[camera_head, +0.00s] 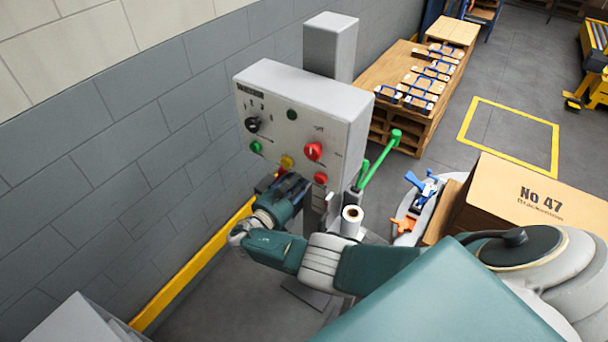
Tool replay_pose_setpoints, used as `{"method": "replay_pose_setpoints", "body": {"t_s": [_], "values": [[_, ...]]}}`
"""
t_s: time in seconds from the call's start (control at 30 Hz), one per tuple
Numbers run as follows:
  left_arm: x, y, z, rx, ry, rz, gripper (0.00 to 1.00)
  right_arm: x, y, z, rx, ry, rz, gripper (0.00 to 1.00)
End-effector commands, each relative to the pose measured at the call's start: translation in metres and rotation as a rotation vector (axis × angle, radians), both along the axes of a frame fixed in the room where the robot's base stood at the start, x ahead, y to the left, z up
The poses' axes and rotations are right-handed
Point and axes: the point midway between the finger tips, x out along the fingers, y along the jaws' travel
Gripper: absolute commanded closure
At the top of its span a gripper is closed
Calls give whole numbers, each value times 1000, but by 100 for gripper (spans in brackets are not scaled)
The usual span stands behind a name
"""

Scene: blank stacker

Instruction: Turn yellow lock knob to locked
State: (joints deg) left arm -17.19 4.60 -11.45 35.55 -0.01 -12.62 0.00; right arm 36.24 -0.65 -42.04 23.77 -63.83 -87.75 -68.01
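The yellow lock knob (287,161) is on the lower front face of the grey control box (345,102), left of the lower red button. Only its upper part shows clearly, and its turned position cannot be read. My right gripper (281,180) has its dark fingers just below and in front of the knob, close to the panel. Whether the fingers touch the knob, and whether they are open or shut, cannot be told. A small red patch shows between the knob and the fingers. My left gripper is not in view.
The panel also bears a black knob (252,124), a green button (256,147), a red knob (313,151) and a red button (320,178). A green-handled lever (378,160) stands at right. A grey wall (110,150) is left; a cardboard box (535,205) is right.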

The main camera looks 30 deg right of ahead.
Motion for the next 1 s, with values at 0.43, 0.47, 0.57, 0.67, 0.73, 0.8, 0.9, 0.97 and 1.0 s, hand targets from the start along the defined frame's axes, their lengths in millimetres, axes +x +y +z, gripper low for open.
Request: {"method": "replay_pose_setpoints", "body": {"t_s": [0.43,0.47,0.57,0.67,0.73,0.8,0.9,0.97,1.0], "values": [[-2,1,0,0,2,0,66,-3,2,-4,7,6,-2,51],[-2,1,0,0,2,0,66,-3,4,-4,6,6,-1,51],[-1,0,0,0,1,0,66,-7,13,-5,7,6,0,51],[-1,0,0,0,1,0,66,-13,30,-5,9,6,1,51],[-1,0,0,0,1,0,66,-20,45,-5,10,6,2,51],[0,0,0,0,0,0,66,-25,59,-5,9,8,1,51],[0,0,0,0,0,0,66,-33,78,-5,9,9,1,51],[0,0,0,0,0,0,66,-37,89,-5,9,10,2,51],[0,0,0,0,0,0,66,-40,94,-5,8,10,1,51]]}}
